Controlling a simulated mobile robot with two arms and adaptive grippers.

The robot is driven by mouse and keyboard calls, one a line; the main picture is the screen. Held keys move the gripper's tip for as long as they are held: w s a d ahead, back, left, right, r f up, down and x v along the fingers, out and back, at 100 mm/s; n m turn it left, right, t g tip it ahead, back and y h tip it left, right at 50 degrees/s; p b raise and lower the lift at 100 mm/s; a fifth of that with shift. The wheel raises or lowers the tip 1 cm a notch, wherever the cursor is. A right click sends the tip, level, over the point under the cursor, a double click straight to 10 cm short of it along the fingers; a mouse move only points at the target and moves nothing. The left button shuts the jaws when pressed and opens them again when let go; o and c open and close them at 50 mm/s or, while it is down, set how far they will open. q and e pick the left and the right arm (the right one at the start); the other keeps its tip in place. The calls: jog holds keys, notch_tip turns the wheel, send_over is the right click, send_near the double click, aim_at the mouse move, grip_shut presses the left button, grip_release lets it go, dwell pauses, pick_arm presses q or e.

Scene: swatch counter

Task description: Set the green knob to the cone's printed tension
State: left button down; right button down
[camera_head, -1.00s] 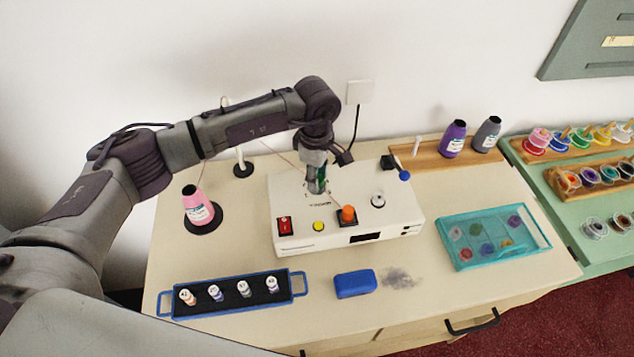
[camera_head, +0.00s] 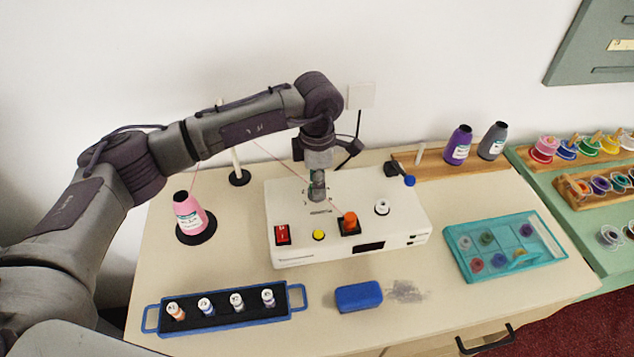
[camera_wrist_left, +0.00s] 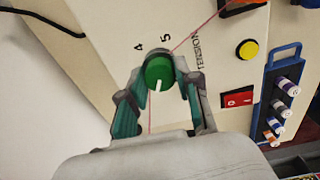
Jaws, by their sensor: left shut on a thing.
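The green knob (camera_wrist_left: 158,72) is on the top panel of the white machine (camera_head: 290,245). My left gripper (camera_wrist_left: 162,80) is shut on it, one finger on each side, and reaches down from above in the head view (camera_head: 317,190). The knob's white pointer line faces the bottom of the wrist picture, away from the printed 4 and 5 at its top. The fingers hide other parts of the dial. The pink thread cone (camera_head: 190,218) stands on a black base left of the machine. Its white label is too small to read. My right gripper is not in view.
Pink thread runs over the panel. A blue tray (camera_head: 225,321) of small spools, a blue block (camera_head: 358,297) and a teal case (camera_head: 505,245) lie around the machine.

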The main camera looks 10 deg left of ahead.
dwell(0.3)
pick_arm(q)
jog(key=c, duration=0.8)
grip_release()
jog(key=shift+r, duration=0.1)
notch_tip(320, 180, up, 12)
jog(key=shift+s, duration=0.1)
